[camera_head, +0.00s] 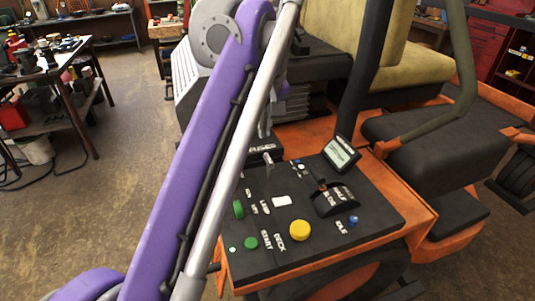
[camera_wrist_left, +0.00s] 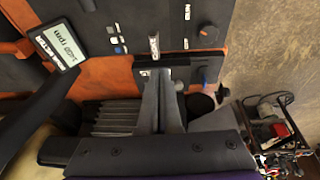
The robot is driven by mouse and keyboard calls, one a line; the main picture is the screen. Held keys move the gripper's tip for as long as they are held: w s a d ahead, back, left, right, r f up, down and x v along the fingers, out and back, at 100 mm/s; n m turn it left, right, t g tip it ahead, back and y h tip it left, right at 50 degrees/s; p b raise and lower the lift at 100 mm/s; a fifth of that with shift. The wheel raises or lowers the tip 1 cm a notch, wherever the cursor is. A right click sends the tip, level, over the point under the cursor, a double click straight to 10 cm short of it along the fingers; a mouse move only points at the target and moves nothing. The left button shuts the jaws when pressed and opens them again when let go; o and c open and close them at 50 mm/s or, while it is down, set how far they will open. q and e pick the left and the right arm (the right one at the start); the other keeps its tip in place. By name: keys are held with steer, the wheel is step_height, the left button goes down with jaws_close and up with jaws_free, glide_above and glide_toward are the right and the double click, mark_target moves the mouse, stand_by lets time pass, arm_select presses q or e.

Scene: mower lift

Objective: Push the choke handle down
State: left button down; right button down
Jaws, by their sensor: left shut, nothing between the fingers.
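The mower's black control panel (camera_head: 318,225) fills the lower middle of the head view. A dark choke plate with white lettering (camera_head: 262,148) lies at its far edge, partly hidden by my left arm. In the left wrist view a black plate (camera_wrist_left: 180,71) lies by the fingertips. My right gripper is not in view.
The seat (camera_head: 420,65) and dark bars stand behind. A cluttered workbench (camera_head: 45,60) is at left.

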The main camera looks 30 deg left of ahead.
mark_target(268, 161)
arm_select(q)
steer(key=x, duration=0.6)
steer(key=shift+d+f+b, duration=0.2)
steer(key=shift+d+b, duration=0.15)
steer(key=shift+b, duration=0.05)
steer(key=shift+w+d+f, duration=0.1)
steer(key=shift+f, duration=0.5)
steer(key=shift+f, duration=0.1)
step_height(268, 161, down, 3)
steer(key=shift+r+b, duration=0.15)
steer(key=shift+b, duration=0.4)
steer(key=shift+r, duration=0.1)
